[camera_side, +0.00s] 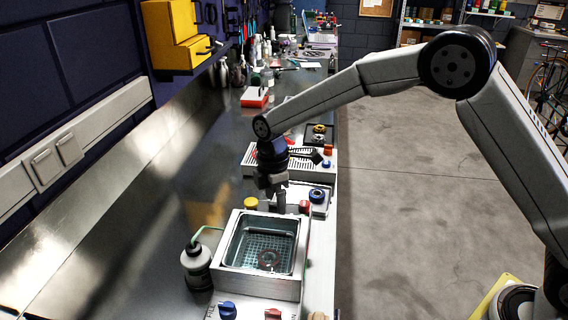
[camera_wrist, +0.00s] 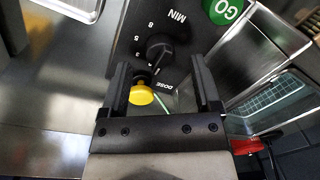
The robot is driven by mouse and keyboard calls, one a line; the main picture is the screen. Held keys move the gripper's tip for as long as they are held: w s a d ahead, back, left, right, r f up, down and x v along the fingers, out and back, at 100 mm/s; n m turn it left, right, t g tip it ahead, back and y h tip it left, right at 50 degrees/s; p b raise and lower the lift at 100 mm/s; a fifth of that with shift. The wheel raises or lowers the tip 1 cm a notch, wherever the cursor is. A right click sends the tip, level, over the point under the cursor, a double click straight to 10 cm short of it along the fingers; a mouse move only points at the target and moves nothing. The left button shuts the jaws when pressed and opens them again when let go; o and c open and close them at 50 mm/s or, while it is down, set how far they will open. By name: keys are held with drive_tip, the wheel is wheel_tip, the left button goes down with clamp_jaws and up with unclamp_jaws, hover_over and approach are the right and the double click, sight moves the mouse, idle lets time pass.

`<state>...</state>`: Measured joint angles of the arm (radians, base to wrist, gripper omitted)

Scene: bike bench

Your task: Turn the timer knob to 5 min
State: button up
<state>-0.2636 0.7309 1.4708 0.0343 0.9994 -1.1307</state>
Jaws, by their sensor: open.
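The timer knob (camera_wrist: 160,50) is black and sits on a dark panel marked MIN, with several numbers, 8 and 5 among them, in an arc beside it. Where its pointer stands is hard to make out. My gripper (camera_wrist: 163,78) is open, its two dark fingers on either side in the wrist view, with the knob between and just beyond their tips. I cannot tell whether they touch it. In the side view my gripper (camera_side: 272,194) points down behind the basin and hides the timer knob.
A green GO button (camera_wrist: 222,10) and a yellow knob (camera_wrist: 140,95) by the word DOSE are close by. In the side view a basin (camera_side: 229,258) with a basket stands in front, a grey bottle (camera_side: 196,265) at its left, and a blue knob (camera_side: 317,195) to the right.

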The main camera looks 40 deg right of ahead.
drive_tip(key=shift+f, duration=1.1)
drive_tip(key=shift+c, duration=0.3)
clamp_jaws()
